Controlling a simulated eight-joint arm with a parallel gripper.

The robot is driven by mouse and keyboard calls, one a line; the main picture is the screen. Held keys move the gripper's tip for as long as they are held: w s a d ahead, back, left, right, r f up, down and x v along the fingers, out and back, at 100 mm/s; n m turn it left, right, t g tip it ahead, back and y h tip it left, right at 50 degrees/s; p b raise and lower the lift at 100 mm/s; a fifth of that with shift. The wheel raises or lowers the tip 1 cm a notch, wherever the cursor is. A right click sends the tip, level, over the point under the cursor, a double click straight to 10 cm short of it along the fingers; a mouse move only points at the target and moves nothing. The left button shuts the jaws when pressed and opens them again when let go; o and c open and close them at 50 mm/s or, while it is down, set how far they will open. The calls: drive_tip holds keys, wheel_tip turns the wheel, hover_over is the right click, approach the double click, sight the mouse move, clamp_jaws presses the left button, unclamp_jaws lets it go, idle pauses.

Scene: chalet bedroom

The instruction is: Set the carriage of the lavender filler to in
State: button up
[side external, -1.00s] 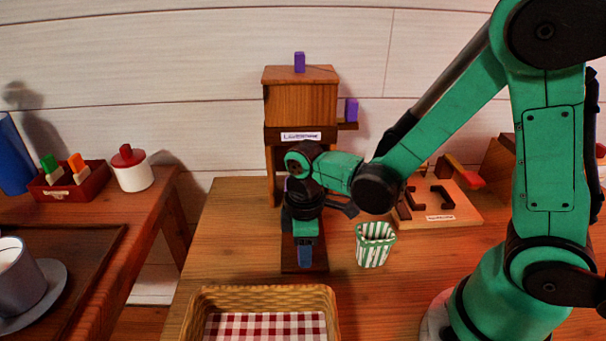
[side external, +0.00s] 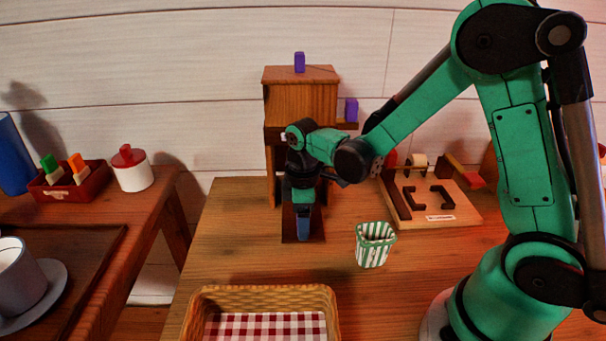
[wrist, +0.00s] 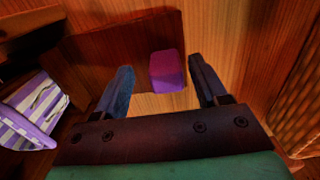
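The lavender filler (side external: 300,100) is a tall wooden cabinet at the back of the table, its label mostly hidden by my arm. Its carriage, a dark flat board (side external: 289,232), sticks out a little at the front, under my gripper (side external: 304,230). In the wrist view the dark board (wrist: 100,52) carries a purple block (wrist: 166,70). My gripper (wrist: 162,78) points down with its blue fingers on either side of this block. A gap shows beside the block, clearer on the left, so the fingers are open around it.
A green-striped cup (side external: 374,246) stands right of the carriage. A wicker basket (side external: 262,292) is at the front. A wooden board with dark pieces (side external: 440,208) lies at the right. Purple blocks sit on the filler's top (side external: 299,62) and side ledge (side external: 351,110).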

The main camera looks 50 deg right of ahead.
drive_tip(key=shift+r, duration=2.85)
drive_tip(key=shift+s+r, duration=0.15)
drive_tip(key=shift+r, duration=0.2)
drive_tip(key=s+r+m+t, duration=0.5)
drive_tip(key=m+t, duration=0.2)
drive_tip(key=m, duration=0.2)
drive_tip(key=shift+s+a+r, duration=0.25)
drive_tip(key=shift+s+a, duration=0.1)
drive_tip(key=shift+s, duration=0.05)
